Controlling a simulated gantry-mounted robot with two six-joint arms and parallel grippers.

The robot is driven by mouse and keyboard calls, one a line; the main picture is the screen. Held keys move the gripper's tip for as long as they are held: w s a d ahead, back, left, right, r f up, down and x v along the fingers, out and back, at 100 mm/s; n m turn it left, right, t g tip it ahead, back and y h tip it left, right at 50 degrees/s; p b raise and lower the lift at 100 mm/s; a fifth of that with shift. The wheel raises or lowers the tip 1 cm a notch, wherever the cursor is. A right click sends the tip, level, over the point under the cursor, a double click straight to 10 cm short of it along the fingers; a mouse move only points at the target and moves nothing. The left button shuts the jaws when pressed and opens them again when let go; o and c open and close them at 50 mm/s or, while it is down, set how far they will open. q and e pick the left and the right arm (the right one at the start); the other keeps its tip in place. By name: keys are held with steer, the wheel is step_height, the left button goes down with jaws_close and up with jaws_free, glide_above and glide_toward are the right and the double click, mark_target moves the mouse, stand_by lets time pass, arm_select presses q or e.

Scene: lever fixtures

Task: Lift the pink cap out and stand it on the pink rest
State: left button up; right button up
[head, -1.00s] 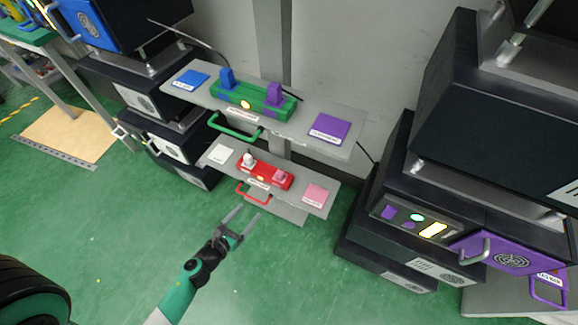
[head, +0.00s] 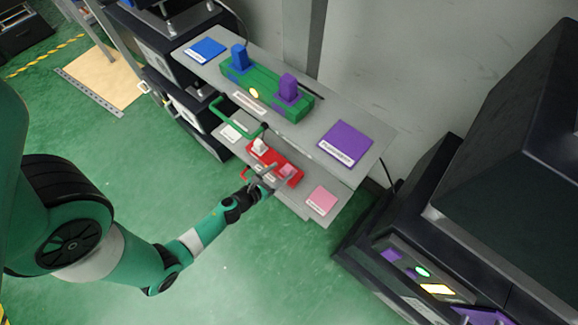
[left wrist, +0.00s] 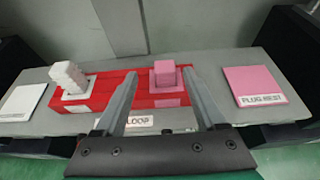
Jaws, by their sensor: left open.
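The pink cap (left wrist: 163,69) stands in the right socket of the red block (left wrist: 120,88), on the lower grey shelf. In the head view the pink cap (head: 288,170) is partly covered by my left gripper (head: 269,176). The pink rest (left wrist: 255,84) is a flat labelled square at the right of the shelf, and it also shows in the head view (head: 321,200). In the left wrist view my left gripper (left wrist: 163,88) is open, its fingers pointing toward the pink cap with nothing held between them. My right gripper is in neither view.
A white cap (left wrist: 68,78) stands tilted in the block's left socket, beside a white rest (left wrist: 24,101). Dark cabinets (head: 440,225) stand to the right.

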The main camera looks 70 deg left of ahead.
mark_target(286, 170)
arm_select(q)
steer(key=shift+s+d+f, duration=0.1)
steer(key=x, duration=0.1)
steer(key=b+x, duration=0.1)
steer(key=x, duration=0.1)
steer(key=b+x, duration=0.1)
steer(key=x, duration=0.1)
steer(key=shift+w+d+f, duration=0.1)
steer(key=shift+w+d, duration=0.1)
steer(key=shift+w, duration=0.1)
steer(key=shift+s, duration=0.15)
jaws_close()
